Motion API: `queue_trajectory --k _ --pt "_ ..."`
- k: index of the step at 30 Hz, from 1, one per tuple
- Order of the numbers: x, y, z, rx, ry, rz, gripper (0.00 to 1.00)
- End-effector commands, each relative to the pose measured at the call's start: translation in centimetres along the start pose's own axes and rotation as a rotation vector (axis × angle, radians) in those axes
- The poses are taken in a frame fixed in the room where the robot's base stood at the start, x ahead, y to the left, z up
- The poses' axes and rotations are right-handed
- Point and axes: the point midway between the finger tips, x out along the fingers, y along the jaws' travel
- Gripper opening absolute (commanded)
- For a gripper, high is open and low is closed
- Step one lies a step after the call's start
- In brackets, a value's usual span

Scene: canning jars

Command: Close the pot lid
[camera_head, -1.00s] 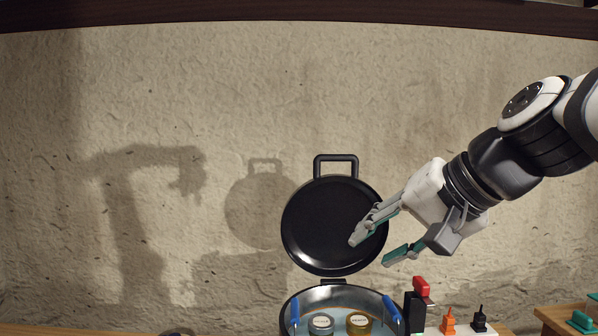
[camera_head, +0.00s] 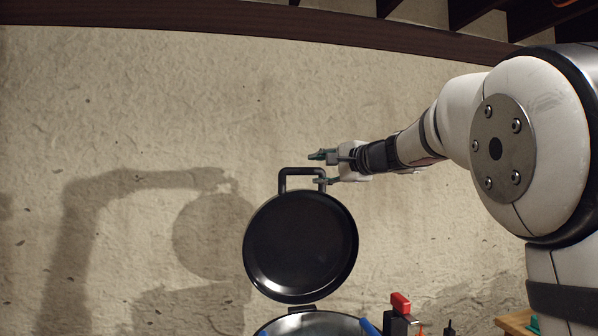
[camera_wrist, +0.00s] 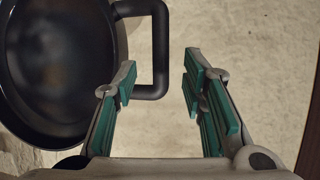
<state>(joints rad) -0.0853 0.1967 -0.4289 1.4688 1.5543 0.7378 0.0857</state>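The black round pot lid (camera_head: 300,245) stands open and upright on its hinge at the back of the pot (camera_head: 312,324). Its squared loop handle (camera_head: 285,182) is at the top. My gripper (camera_head: 320,168) is at the right side of the handle. In the wrist view my gripper (camera_wrist: 157,90) is open, with green pads apart. The lid (camera_wrist: 60,70) is at the left there, and the handle (camera_wrist: 160,50) reaches in toward the space between the fingertips. I cannot tell whether a finger touches the handle. Most of the pot is cut off below.
A red-topped black tool (camera_head: 400,303) stands right of the pot, with a small orange item and a black item beyond it. A wooden surface (camera_head: 517,322) is at the lower right. A rough wall (camera_head: 120,110) stands behind the lid.

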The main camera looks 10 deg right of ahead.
Motion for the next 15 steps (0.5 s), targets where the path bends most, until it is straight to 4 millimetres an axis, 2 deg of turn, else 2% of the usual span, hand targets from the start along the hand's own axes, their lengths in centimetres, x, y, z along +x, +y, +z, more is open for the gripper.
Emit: queue_trajectory --k 6,15 --pt "4.1 0.0 0.1 0.000 0.000 0.002 0.38" --pt "7.2 0.0 0.0 -0.001 0.000 0.001 0.38"
